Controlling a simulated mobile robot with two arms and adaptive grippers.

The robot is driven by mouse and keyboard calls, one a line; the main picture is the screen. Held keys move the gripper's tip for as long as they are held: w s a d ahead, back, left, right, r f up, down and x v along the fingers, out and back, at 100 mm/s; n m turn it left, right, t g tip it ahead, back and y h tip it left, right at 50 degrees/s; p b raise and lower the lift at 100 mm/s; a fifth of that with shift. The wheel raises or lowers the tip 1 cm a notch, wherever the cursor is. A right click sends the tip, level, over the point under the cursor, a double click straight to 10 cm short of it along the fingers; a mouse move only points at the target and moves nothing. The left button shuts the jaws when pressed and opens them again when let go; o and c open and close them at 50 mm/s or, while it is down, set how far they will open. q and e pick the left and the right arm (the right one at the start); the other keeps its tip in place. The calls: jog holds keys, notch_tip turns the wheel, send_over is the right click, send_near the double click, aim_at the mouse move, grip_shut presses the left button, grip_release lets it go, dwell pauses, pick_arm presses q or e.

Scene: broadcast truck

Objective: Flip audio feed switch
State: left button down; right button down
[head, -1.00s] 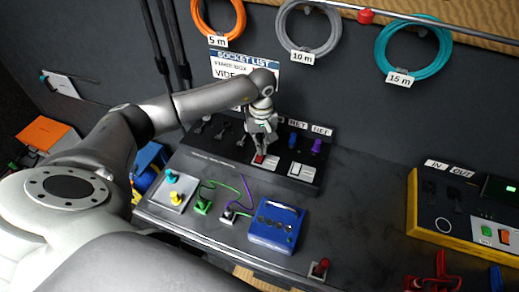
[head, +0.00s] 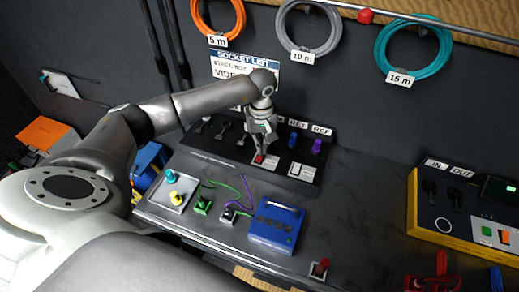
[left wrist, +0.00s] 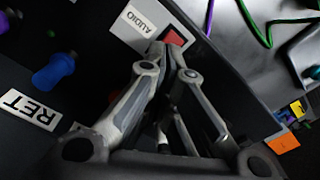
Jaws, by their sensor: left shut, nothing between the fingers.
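The audio feed switch is a red rocker (left wrist: 174,38) on a light plate (left wrist: 148,22) labelled AUDIO, seen in the left wrist view. In the head view the red rocker (head: 260,158) shows just below my left fingertips, on the black panel (head: 222,150). My left gripper (head: 262,150) points down at it. In the left wrist view the fingertips of my left gripper (left wrist: 167,50) are together at the red rocker and hide its lower part. I cannot tell if they touch it. My right gripper is not in view.
A second light plate (head: 303,172) sits to the right on the panel. Blue (head: 293,140) and purple (head: 317,146) plugs stand behind it. A blue box (head: 276,224), green and purple cables, and a red switch (head: 319,268) lie in front.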

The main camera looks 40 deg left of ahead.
pick_arm(q)
jog(key=shift+f+b, duration=1.1)
jog(key=shift+f, duration=0.05)
dwell(0.4)
jog(key=shift+r+p, duration=1.75)
jog(key=shift+r, duration=1.8)
jog(key=shift+s+f, duration=0.1)
